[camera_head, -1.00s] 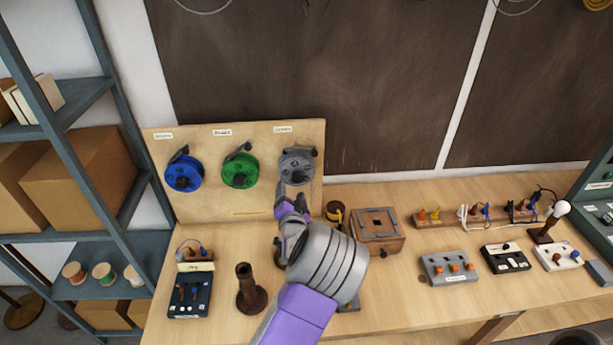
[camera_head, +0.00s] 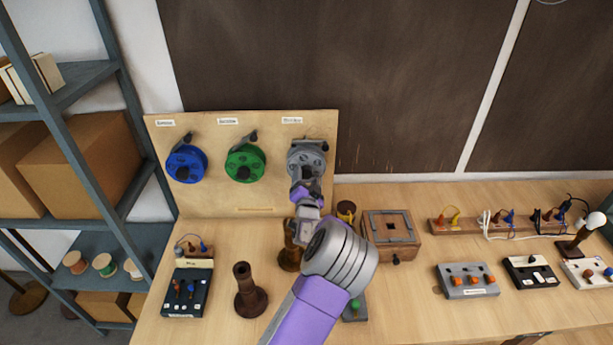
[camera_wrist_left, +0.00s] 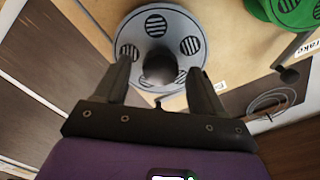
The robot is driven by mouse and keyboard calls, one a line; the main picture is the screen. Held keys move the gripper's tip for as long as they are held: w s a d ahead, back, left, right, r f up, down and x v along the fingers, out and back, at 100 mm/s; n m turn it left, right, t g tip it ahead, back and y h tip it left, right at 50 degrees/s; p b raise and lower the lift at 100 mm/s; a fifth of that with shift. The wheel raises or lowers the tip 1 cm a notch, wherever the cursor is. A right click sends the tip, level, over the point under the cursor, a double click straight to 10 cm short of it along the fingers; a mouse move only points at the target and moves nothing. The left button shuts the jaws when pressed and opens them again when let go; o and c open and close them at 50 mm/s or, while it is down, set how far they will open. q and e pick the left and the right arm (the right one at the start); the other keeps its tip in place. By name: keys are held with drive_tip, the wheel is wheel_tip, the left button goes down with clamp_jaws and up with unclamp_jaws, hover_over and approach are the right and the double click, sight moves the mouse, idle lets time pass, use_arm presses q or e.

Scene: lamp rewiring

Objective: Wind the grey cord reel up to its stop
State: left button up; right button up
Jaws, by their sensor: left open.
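The grey cord reel (camera_head: 308,154) hangs at the right of an upright wooden board, under a small label. In the left wrist view the grey reel (camera_wrist_left: 181,27) shows its slotted face and a dark round knob (camera_wrist_left: 160,68). My left gripper (camera_head: 304,180) is open at the lower part of the reel. In the left wrist view its two fingers stand on either side of the knob, with gaps visible between them and it. The reel's lower part is partly hidden by the gripper in the head view. My right gripper is not in view.
A green reel (camera_head: 245,162) and a blue reel (camera_head: 186,164) hang to the left on the same board (camera_head: 215,204). Below stand a brown spool post (camera_head: 249,292) and a wooden box (camera_head: 391,240). Switch blocks and plugs lie along the right of the bench.

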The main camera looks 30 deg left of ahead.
use_arm(q)
drive_tip(key=shift+w+a, duration=0.45)
drive_tip(key=shift+w, duration=0.15)
drive_tip(key=shift+w, duration=0.1)
drive_tip(key=c, duration=1.1)
drive_tip(key=shift+o, duration=0.2)
